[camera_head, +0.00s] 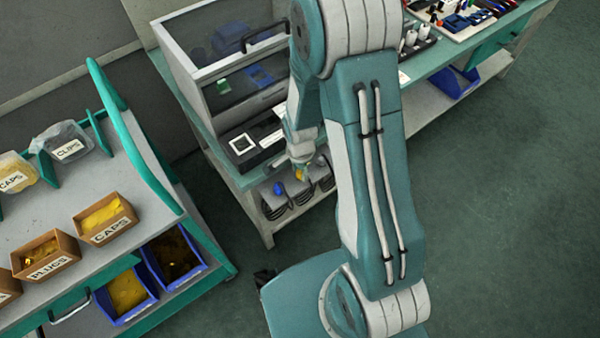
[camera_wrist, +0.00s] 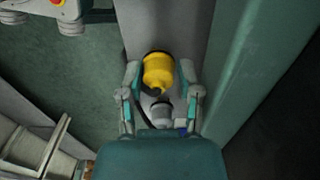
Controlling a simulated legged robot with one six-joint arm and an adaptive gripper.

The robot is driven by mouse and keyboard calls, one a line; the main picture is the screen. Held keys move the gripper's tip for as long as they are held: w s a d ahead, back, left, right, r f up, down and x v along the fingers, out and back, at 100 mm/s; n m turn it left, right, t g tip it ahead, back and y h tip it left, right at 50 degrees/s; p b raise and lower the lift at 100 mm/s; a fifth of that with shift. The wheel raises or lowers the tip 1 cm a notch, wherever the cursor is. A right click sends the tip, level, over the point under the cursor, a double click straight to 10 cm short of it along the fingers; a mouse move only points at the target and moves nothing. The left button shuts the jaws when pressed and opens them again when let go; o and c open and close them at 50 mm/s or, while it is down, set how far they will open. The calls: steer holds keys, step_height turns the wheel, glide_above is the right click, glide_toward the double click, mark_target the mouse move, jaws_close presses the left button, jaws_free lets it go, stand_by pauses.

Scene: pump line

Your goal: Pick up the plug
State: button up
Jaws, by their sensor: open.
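The plug (camera_wrist: 158,72) is yellow and rounded, with a narrower end toward my palm. In the wrist view it lies between the two fingers of my gripper (camera_wrist: 159,80), which are spread on either side of it. A gap shows at the left finger; contact at the right finger is unclear. A grey cylindrical part (camera_wrist: 161,113) and a black cable are just below it in the picture. In the head view a small yellow part (camera_head: 301,174), apparently the plug, shows below my wrist at the bench's lower shelf; my fingers are hard to make out there.
A blue-topped part (camera_head: 279,188) and dark coils stand left of the yellow part. A clear-sided cabinet (camera_head: 235,60) stands on the bench above. A rack at left holds boxes labelled PLUGS (camera_head: 46,262) and CAPS (camera_head: 105,222). Open floor (camera_head: 510,200) lies to the right.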

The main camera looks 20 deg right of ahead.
steer(key=shift+d+f, duration=0.1)
steer(key=shift+c, duration=0.3)
jaws_close()
